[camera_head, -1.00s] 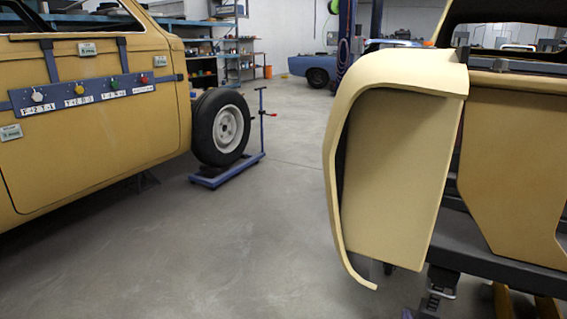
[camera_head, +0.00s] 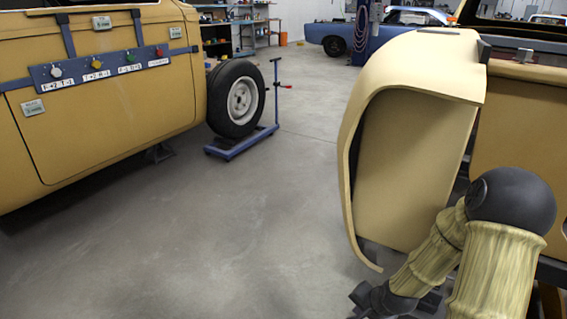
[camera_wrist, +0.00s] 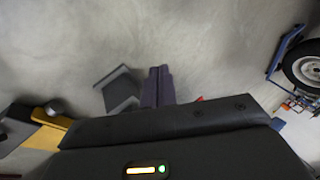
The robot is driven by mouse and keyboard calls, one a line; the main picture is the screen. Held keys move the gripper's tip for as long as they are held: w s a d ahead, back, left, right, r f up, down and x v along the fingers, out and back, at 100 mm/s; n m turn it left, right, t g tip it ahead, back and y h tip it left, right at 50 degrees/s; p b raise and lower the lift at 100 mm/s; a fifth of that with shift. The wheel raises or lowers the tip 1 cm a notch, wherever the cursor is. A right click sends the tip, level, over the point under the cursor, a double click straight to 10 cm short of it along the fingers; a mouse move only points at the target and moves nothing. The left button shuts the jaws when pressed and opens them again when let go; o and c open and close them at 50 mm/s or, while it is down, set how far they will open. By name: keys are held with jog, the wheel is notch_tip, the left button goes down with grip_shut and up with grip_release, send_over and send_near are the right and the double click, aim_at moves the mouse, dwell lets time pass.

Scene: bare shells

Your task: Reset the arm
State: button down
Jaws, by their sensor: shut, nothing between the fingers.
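My arm (camera_head: 497,262) shows at the lower right of the head view, bent at a dark rounded joint with straw-coloured links on both sides. It is in front of the cream fender (camera_head: 417,150) in the picture; I cannot tell whether they touch. In the wrist view my gripper (camera_wrist: 160,72) has its two dark fingers side by side, shut with nothing between them. The fingers point towards grey floor. The gripper is hard to make out in the head view, where dark parts end the arm low in the picture.
A yellow car body (camera_head: 110,110) with a blue switch panel (camera_head: 100,68) stands at left. A wheel on a blue stand (camera_head: 230,147) is beyond it and also shows in the wrist view (camera_wrist: 305,68). The floor (camera_head: 220,230) between car and fender is clear.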

jog(key=s+a+r+n+g+h+p, duration=0.1)
jog(key=s+a+r+n+p, duration=0.15)
jog(key=s+r+n, duration=0.5)
jog(key=s+a+r+n+g+h+p, duration=0.1)
jog(key=s+a+r+n, duration=0.2)
jog(key=r, duration=0.8)
notch_tip(320, 180, up, 37)
jog(key=m+p, duration=0.1)
jog(key=p, duration=3.6)
jog(key=shift+s+d+p, duration=0.2)
jog(key=shift+p, duration=0.15)
jog(key=shift+r, duration=0.1)
jog(key=shift+d, duration=0.1)
